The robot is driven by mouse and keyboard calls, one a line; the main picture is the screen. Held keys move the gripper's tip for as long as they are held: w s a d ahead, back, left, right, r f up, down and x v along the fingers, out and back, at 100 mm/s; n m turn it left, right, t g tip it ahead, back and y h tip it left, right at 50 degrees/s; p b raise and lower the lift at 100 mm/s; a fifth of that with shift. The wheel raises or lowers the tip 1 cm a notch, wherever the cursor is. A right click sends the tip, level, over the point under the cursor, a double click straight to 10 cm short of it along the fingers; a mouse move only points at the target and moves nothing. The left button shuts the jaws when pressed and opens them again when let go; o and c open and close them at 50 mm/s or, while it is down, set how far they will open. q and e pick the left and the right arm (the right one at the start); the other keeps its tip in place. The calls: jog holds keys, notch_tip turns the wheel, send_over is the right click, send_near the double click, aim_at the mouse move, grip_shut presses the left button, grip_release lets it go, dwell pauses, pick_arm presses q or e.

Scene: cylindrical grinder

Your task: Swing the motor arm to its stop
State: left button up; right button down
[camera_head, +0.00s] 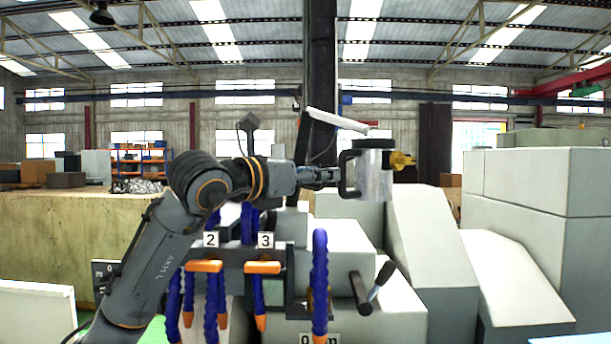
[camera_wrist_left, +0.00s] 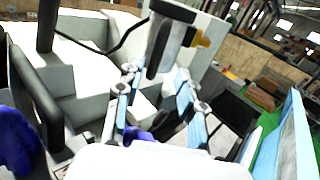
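A silver cylindrical motor (camera_head: 375,178) with a black cap, a yellow knob on its right and a black handle (camera_head: 346,174) on its left stands at upper centre in the head view. The motor (camera_wrist_left: 172,45) also shows at the top of the wrist view, with its handle towards me. My left gripper (camera_head: 334,178) reaches in from the left at handle height. In the wrist view its fingers (camera_wrist_left: 157,72) are spread, with the handle's lower end between or just beyond the tips. I cannot tell whether they touch. My right gripper is out of view.
Blue hoses with orange nozzles (camera_head: 262,267) hang below my left arm, by labels 2 and 3. A black-handled lever (camera_head: 380,280) sticks up at lower centre. A dark column (camera_head: 320,80) rises behind. Pale machine housings (camera_head: 430,245) fill the right.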

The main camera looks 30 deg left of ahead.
pick_arm(q)
jog(key=shift+v, duration=1.6)
jog(key=shift+d, duration=0.1)
